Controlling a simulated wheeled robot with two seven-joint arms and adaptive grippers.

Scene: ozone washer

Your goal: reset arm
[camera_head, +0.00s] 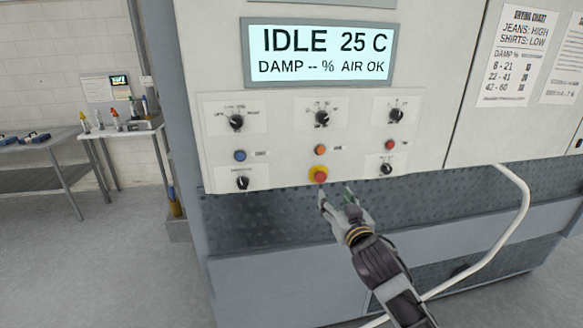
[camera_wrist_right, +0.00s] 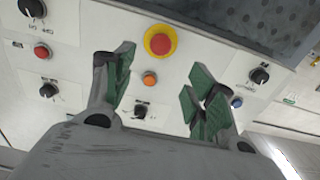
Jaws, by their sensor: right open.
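My right gripper (camera_head: 337,196) is open and empty in the head view, just below and in front of the control panel (camera_head: 275,178). Its green-padded fingers also show spread apart in the right wrist view (camera_wrist_right: 158,95). The red emergency button (camera_head: 319,174) on its yellow ring is just above the fingertips in the head view; in the wrist view it (camera_wrist_right: 160,41) shows beyond the gap between the fingers. I cannot tell whether any finger touches the panel. The washer display (camera_head: 320,54) reads IDLE 25 C, DAMP -- %, AIR OK. My left gripper is not in view.
The panel carries several black knobs (camera_head: 236,122), a blue button (camera_head: 240,156), an orange button (camera_head: 320,150) and a red button (camera_head: 390,145). A white curved rail (camera_head: 520,205) stands at right. Metal tables (camera_head: 50,180) with bottles are at left. Open floor lies at lower left.

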